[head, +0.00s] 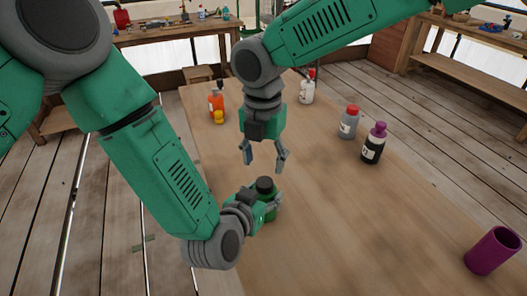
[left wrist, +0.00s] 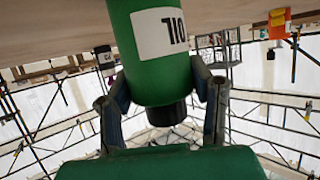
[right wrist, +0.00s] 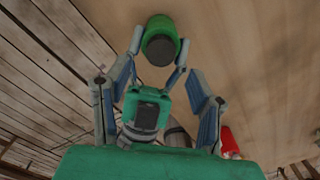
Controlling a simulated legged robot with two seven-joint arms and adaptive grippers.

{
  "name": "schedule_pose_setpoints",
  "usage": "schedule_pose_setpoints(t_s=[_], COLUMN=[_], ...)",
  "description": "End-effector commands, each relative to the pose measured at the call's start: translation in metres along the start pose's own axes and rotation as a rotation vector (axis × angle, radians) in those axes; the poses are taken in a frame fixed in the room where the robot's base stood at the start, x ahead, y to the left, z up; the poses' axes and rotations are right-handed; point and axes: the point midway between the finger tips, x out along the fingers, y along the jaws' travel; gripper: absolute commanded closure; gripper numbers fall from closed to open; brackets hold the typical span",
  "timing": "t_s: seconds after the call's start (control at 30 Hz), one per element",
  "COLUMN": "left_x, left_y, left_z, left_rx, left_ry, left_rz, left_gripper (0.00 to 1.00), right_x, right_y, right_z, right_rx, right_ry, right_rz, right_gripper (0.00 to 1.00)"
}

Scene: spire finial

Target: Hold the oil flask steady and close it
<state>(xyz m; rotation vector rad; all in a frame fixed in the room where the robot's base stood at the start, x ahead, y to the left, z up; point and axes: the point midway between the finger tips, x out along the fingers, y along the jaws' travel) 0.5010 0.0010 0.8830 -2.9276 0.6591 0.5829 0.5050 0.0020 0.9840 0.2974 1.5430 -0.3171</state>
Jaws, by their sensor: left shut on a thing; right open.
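The green oil flask (head: 269,208) stands upright near the table's left edge, with a dark cap (head: 265,184) at its top. In the left wrist view the flask (left wrist: 158,65) shows a white label, and the cap (left wrist: 166,113) is in place at its end; I cannot tell how tight it is. My left gripper (head: 266,201) is shut around the flask's side. My right gripper (head: 264,163) is open and empty just above the cap, pointing down. The right wrist view also shows the cap (right wrist: 159,47) beyond the open fingers.
On the wooden table (head: 330,235) stand an orange bottle (head: 216,102), a white bottle (head: 307,92), a grey bottle (head: 348,122) and a dark purple-capped bottle (head: 374,145). A purple cup (head: 492,251) is at the lower right. The table right of the flask is clear.

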Motion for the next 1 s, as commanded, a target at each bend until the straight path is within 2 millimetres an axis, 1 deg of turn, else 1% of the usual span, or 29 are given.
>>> schedule_pose_setpoints(t_s=[0.03,0.1,0.2,0.33,0.5,0.77,0.8,0.87,0.9,0.93,1.0], left_x=[0.0,0.0,0.0,0.0,0.0,0.0,0.0,0.0,0.0,0.0,0.0], left_y=[0.0,0.0,0.0,0.0,0.0,0.0,0.0,0.0,0.0,0.0,0.001], left_z=[0.0,0.0,0.0,0.0,0.0,0.0,0.0,0.0,0.0,0.0,0.0], left_rx=[0.0,0.0,0.0,0.0,0.0,0.0,0.0,0.0,0.0,0.0,0.0], left_ry=[0.001,0.001,0.001,0.001,0.001,0.001,0.001,0.001,0.001,0.001,0.001], left_rz=[0.0,0.0,0.0,0.0,0.0,0.0,0.0,0.0,0.0,0.0,0.001], left_gripper=[1.0,1.0,1.0,1.0,1.0,1.0,1.0,1.0,1.0,1.0,1.0], right_x=[0.01,0.021,0.036,0.052,0.061,0.062,0.062,0.062,0.061,0.061,0.061], right_y=[-0.001,-0.001,0.0,0.0,0.0,0.0,0.0,0.0,0.0,0.0,0.0], right_z=[-0.001,-0.001,-0.001,-0.001,-0.001,-0.001,-0.001,0.0,-0.001,-0.001,-0.001], right_rx=[-0.001,-0.001,0.0,0.0,0.0,0.0,0.001,0.001,0.001,0.001,0.001], right_ry=[0.003,0.003,0.003,0.001,0.0,0.0,0.0,0.0,0.0,0.0,0.0], right_rz=[-0.002,-0.003,-0.002,-0.002,0.0,0.0,0.0,0.0,0.001,0.001,0.001], right_gripper=[0.51,0.51,0.51,0.51,0.51,0.51,0.58,0.79,0.93,1.0,1.0])
